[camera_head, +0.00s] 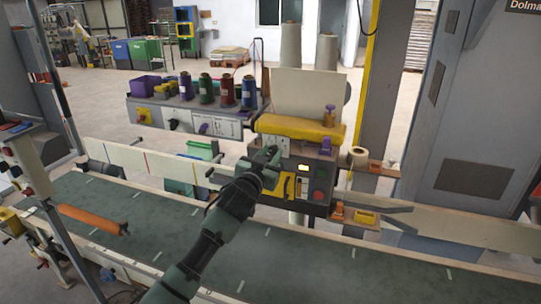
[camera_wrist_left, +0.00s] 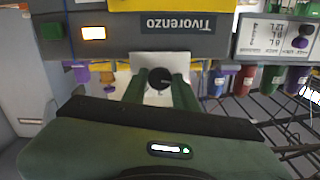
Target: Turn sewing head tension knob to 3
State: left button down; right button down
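The sewing head (camera_head: 318,165) is a grey box with a yellow top at the centre of the head view. Its front carries a white plate, partly covered by my left gripper (camera_head: 272,160). In the left wrist view, a round black knob (camera_wrist_left: 160,77) sits on the white plate (camera_wrist_left: 122,80), between the green fingers of my left gripper (camera_wrist_left: 160,90). The fingers are apart, one on each side of the knob, with no clear contact showing. The knob's pointer and scale cannot be read. My right gripper is not in view.
A green conveyor belt (camera_head: 310,262) runs below my left arm. A thread console (camera_head: 195,117) with several coloured spools stands left of the sewing head. A red button (camera_head: 318,196) and a lit display (camera_head: 303,168) are on the head's front. A tall grey cabinet (camera_head: 470,120) stands at right.

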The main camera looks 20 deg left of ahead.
pick_arm(q)
jog(key=shift+m, duration=0.3)
jog(key=shift+m+p, duration=0.35)
jog(key=shift+m, duration=0.25)
jog(key=m+p, duration=0.1)
jog(key=m, duration=0.4)
jog(key=m+p, duration=0.2)
jog(key=m, duration=0.3)
jog(key=shift+r+m, duration=0.1)
jog(key=shift+m, duration=0.2)
jog(key=shift+m+p, duration=0.45)
jog(key=shift+m, duration=1.15)
jog(key=c, duration=1.1)
grip_release()
